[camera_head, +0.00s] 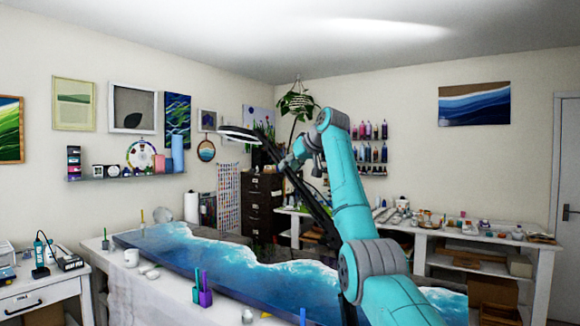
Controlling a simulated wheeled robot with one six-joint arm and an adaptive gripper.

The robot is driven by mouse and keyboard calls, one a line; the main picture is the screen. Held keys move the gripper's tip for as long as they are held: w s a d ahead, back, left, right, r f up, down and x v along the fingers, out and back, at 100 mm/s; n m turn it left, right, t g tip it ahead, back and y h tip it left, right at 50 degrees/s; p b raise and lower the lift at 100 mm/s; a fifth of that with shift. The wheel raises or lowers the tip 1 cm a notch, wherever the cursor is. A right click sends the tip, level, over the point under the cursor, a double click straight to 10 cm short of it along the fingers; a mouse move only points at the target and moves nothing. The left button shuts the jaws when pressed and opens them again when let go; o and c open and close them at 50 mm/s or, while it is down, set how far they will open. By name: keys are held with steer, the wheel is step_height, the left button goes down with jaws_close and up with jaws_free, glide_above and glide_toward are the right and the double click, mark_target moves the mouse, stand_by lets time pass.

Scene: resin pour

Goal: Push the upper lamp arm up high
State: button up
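The lamp's black upper arm (309,200) slants up to the left from near the middle of the picture. Its flat head (239,134) with a pale lit underside is at the upper left end of the arm. The lower part of the lamp is largely hidden behind my teal arm. My gripper (287,163) is small and dark at the end of my arm, right by the upper lamp arm. I cannot tell whether it touches the lamp arm, or whether its fingers are open or shut.
A long table with a blue wave resin panel (180,250) stands below the lamp. Cups (205,297) and a white mug (131,257) sit along its near side. A dark drawer cabinet (262,205) and a hanging plant (297,104) are behind. A cluttered white bench (440,240) is at right.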

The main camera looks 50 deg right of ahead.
steer(key=shift+s+r, duration=0.1)
steer(key=v, duration=1.1)
steer(key=shift+s+r, duration=0.15)
steer(key=shift+s, duration=0.15)
steer(key=shift+a, duration=0.1)
